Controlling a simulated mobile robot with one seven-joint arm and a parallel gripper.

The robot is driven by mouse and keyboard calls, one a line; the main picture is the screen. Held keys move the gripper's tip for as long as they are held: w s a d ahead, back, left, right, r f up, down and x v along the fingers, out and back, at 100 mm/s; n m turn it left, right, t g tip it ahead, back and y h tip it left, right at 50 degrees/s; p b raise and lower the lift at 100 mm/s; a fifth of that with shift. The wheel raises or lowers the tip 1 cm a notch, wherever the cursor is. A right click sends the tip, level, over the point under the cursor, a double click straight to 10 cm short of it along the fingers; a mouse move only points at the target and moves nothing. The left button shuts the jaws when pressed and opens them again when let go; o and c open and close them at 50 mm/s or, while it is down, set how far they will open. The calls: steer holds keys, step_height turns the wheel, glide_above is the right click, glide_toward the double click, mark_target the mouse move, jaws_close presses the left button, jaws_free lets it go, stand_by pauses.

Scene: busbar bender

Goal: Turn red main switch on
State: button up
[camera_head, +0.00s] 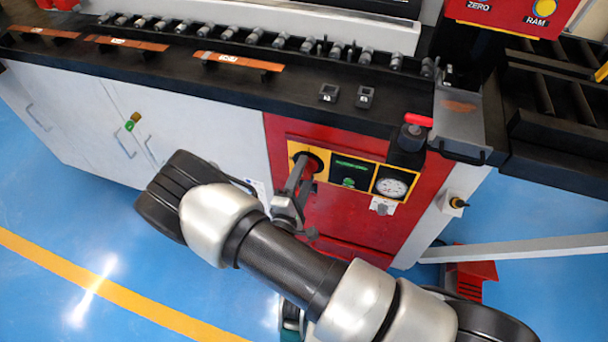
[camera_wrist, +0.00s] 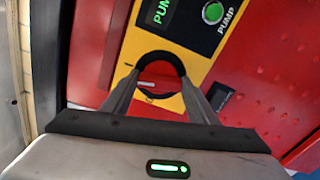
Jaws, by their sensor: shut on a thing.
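The red main switch (camera_head: 312,163) sits on a yellow plate at the left end of the red panel's control row. In the head view it is mostly hidden behind my fingers. In the wrist view the red switch (camera_wrist: 160,74) shows between my fingers, with a black ring around it. My gripper (camera_head: 300,170) reaches the switch from the front, and its fingers are shut on the switch knob. In the wrist view my gripper (camera_wrist: 158,85) has one finger on each side of the knob. The exact contact at the fingertips is partly hidden.
A green pump button (camera_wrist: 213,12) and a pressure gauge (camera_head: 391,187) are to the right of the switch. A black worktop (camera_head: 190,65) with copper bars overhangs the panel. Blue floor is open at the left.

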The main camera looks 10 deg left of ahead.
steer(key=shift+m, duration=1.6)
steer(key=o, duration=1)
steer(key=shift+o, duration=0.2)
steer(key=s+a, duration=0.1)
steer(key=s, duration=1.6)
steer(key=shift+s+a, duration=0.2)
steer(key=shift+s, duration=0.05)
steer(key=shift+s, duration=0.1)
